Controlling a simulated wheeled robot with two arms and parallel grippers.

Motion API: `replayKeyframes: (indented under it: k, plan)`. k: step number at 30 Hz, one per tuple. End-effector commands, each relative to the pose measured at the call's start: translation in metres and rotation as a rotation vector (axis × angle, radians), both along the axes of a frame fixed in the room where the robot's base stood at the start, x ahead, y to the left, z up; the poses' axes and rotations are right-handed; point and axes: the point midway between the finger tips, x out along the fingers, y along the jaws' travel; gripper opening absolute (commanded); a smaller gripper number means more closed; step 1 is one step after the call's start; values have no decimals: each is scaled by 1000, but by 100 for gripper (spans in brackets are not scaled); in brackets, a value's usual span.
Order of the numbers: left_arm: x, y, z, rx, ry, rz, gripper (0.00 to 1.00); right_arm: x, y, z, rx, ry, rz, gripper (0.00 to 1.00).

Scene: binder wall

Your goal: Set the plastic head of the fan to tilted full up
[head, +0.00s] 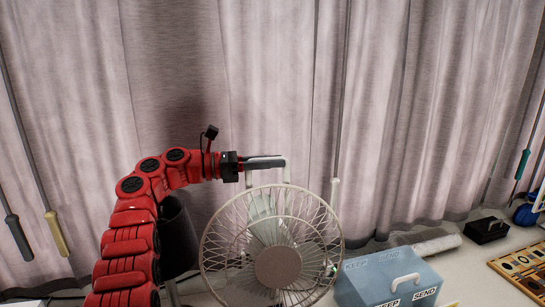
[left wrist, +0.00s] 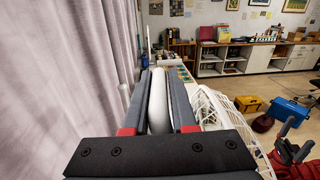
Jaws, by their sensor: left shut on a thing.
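The fan has a plastic head with a pale round wire cage (head: 272,245) and a beige hub in front. Its grille faces me, and I cannot tell its exact tilt. A pale handle (head: 286,171) rises at the top behind the cage. My left gripper (head: 268,162) is level at the top of the fan, shut on this handle. In the left wrist view the white handle (left wrist: 160,100) lies between the two grey fingers, and the cage (left wrist: 222,115) shows to their right. What looks like my right gripper (left wrist: 293,125) is at the right edge there; its jaws are unclear.
A grey curtain (head: 270,80) hangs close behind the fan. A dark cylinder (head: 178,235) stands left of it, beside my arm. A light blue box (head: 375,278) with a white handle is close on the right. A black box (head: 486,230) and a wooden tray (head: 522,268) stand farther right.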

Motion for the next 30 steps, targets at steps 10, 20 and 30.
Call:
replayKeyframes:
  k: [10,20,30]
  plan:
    - [0,0,1,-1,-2,1,41,0,0,-1,0,0,0,100]
    - [0,1,0,-1,0,1,52,0,0,-1,0,0,0,100]
    - [-11,49,-4,-1,0,4,52,0,0,-27,0,0,0,100]
